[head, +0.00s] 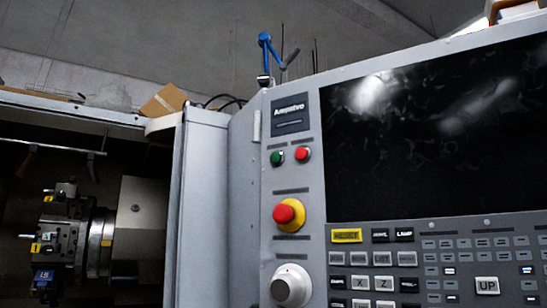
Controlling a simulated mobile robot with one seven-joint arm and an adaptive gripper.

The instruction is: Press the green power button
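The green power button (277,158) is a small round button on the grey control panel (300,250). It sits at the panel's upper left, below the "Ampelvo" label plate (290,113). A small red round button (302,154) is just to its right. My gripper is not in view, and nothing covers the green button. I cannot tell whether the button is pressed in.
Below are a red emergency stop on a yellow base (289,215) and a grey knob (291,286). A dark screen (435,130) and a keypad (437,265) fill the right. At left, an open machine bay holds a tool turret (70,240).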

